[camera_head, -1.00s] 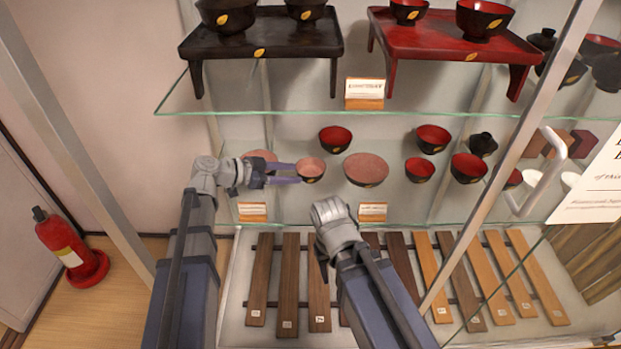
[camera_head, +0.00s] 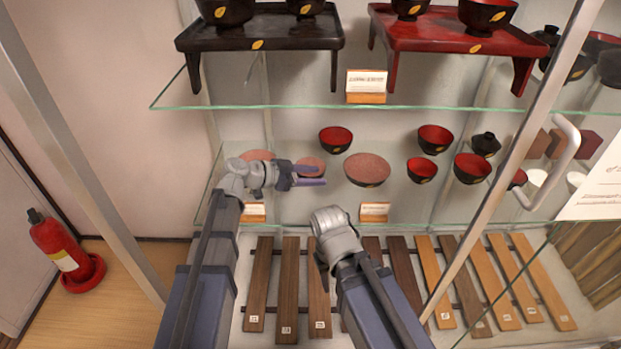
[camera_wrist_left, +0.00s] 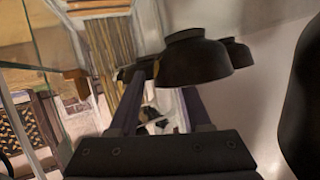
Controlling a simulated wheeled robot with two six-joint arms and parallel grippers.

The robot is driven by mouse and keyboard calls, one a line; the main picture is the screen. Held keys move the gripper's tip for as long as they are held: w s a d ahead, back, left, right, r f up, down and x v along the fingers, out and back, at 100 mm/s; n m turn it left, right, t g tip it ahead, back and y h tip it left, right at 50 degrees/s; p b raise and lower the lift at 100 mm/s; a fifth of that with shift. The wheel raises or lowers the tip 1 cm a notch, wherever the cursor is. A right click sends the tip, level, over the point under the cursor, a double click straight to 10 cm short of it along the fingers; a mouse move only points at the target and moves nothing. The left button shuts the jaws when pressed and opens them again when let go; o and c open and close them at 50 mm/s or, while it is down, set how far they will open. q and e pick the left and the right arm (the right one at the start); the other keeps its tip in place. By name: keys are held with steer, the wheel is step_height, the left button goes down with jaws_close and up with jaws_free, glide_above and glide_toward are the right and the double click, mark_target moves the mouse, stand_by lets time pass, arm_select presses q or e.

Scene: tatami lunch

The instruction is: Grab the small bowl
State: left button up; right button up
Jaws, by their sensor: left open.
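A small bowl with a pinkish inside (camera_head: 312,161) stands on the lower glass shelf, partly covered by my left gripper in the head view. My left gripper (camera_head: 317,176) is open, its fingers pointing right across the front of this bowl. In the left wrist view the open fingers (camera_wrist_left: 160,100) show with no bowl clearly between them. A dark bowl (camera_wrist_left: 192,62) is close by the right-hand finger there; I cannot tell whether they touch. My right arm is in front of the shelf in the head view, but its fingers are not visible.
A wider pinkish bowl (camera_head: 367,170) is just right of the small one, and another pinkish piece (camera_head: 257,156) is behind my left wrist. Several red-lined bowls stand further right. The upper glass shelf (camera_head: 290,107) is overhead. A metal post (camera_head: 497,160) crosses the right side.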

arm_select(q)
steer(key=shift+d, duration=0.15)
jaws_close()
stand_by(0.5)
